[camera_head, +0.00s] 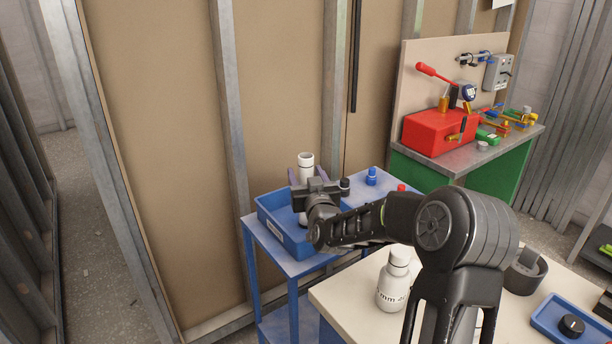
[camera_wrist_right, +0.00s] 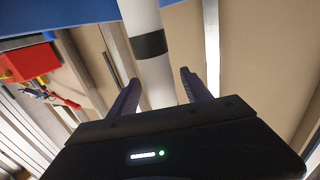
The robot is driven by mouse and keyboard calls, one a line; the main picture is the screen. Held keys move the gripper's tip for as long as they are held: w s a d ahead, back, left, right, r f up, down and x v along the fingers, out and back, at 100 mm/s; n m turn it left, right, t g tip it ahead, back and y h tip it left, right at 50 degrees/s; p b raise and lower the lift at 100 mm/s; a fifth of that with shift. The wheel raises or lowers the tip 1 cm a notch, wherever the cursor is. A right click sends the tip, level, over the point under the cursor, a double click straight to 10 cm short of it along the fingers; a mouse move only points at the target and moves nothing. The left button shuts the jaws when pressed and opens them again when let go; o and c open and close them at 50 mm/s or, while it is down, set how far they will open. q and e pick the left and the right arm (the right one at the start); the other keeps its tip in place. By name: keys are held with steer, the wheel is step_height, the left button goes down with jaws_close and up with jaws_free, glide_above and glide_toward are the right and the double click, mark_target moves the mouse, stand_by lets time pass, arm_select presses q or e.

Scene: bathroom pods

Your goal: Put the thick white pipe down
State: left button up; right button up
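The thick white pipe (camera_head: 306,161) stands upright at the blue tray (camera_head: 269,222), its middle hidden behind my right gripper. A white part shows below the gripper, inside the tray. In the right wrist view the pipe (camera_wrist_right: 146,18) has a black band and runs down between the two purple fingers. My right gripper (camera_head: 307,174) is open around the pipe, with a gap visible beside each finger in the wrist view (camera_wrist_right: 161,76). Whether the pipe's foot touches the tray floor is hidden. My left gripper is not in view.
The tray is on a blue cart (camera_head: 291,267) against a brown panel wall. Blue-capped (camera_head: 371,176) and dark small items stand right of it. A white bottle (camera_head: 394,281) stands on the near table (camera_head: 347,297). A green bench with a red box (camera_head: 436,132) is behind right.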

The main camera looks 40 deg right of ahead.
steer(key=shift+r, duration=0.1)
steer(key=shift+r+p, duration=0.15)
steer(key=shift+p, duration=0.2)
steer(key=b+v, duration=0.2)
steer(key=v, duration=1)
step_height(320, 180, up, 12)
steer(key=p, duration=0.7)
stand_by(0.5)
